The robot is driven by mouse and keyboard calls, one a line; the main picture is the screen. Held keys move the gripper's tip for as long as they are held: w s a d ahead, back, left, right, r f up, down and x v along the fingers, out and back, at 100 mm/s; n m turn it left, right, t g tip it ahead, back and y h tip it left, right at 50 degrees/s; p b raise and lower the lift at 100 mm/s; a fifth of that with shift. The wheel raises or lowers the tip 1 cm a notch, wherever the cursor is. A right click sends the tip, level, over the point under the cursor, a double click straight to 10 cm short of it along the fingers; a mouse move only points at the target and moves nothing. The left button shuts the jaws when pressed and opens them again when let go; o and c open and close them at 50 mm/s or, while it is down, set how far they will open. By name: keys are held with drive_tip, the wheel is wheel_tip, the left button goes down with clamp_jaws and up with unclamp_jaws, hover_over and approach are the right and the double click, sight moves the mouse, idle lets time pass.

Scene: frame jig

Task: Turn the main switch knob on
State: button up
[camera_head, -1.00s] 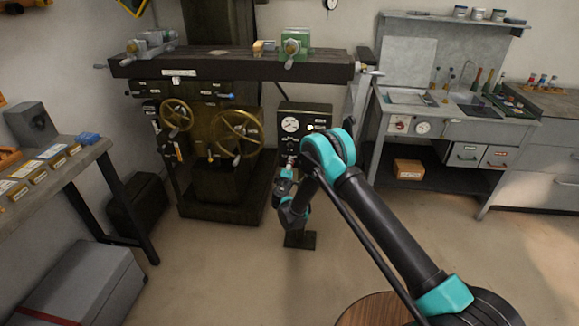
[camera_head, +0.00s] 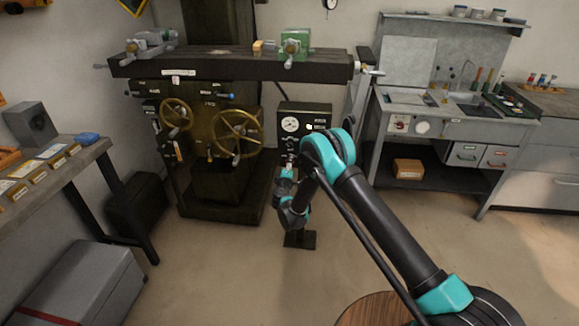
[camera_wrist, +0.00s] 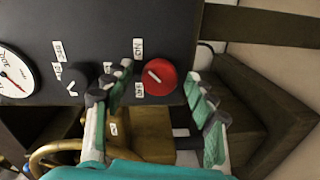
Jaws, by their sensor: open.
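The main switch knob (camera_wrist: 160,77) is a round red knob with a white pointer line, on a dark panel face in the wrist view. Its line slants toward the upper left. One label (camera_wrist: 138,48) beside it reads like ON, upside down; another (camera_wrist: 138,90) is too small to read surely. My gripper (camera_wrist: 161,84) is open, its teal-padded fingers on the left and right of the knob. I cannot tell whether they touch it. In the head view my gripper (camera_head: 287,176) is at the lower front of the dark gauge box (camera_head: 318,108), and the knob is not clearly visible.
In the wrist view, a black knob (camera_wrist: 76,76) and a white gauge (camera_wrist: 14,76) sit left of the red knob. A brass handwheel (camera_head: 236,133) stands left of the box. A grey sink bench (camera_head: 470,130) is at the right.

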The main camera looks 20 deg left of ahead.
drive_tip(key=v, duration=0.7)
drive_tip(key=shift+s, duration=0.25)
drive_tip(key=shift+d, duration=0.15)
